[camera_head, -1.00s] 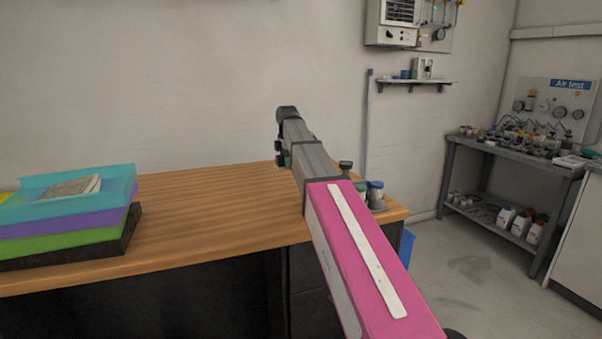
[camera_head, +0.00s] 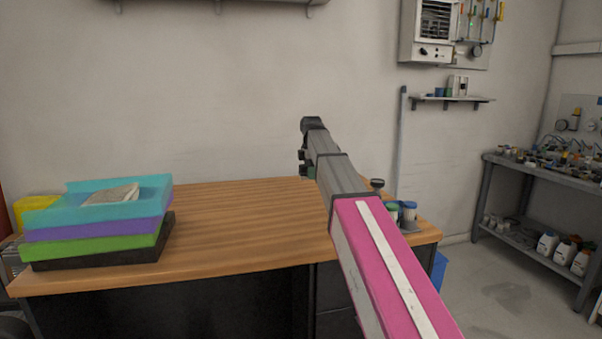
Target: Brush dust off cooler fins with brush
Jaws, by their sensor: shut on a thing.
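My arm reaches from the lower right out over the wooden desk, its pink and grey links in front. My gripper (camera_head: 304,162) shows only as a small dark shape at the arm's far end, mostly hidden by the arm. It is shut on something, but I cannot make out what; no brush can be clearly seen. A white wall unit with a dark finned grille (camera_head: 436,20), perhaps the cooler, hangs at the top right, well apart from my gripper. Dust on its fins cannot be made out.
The wooden desk (camera_head: 230,215) is clear in the middle. Stacked coloured trays (camera_head: 95,225) stand on its left, and small jars (camera_head: 408,211) on its right end. A small wall shelf (camera_head: 450,99) sits below the unit. A grey bench (camera_head: 540,172) stands at right.

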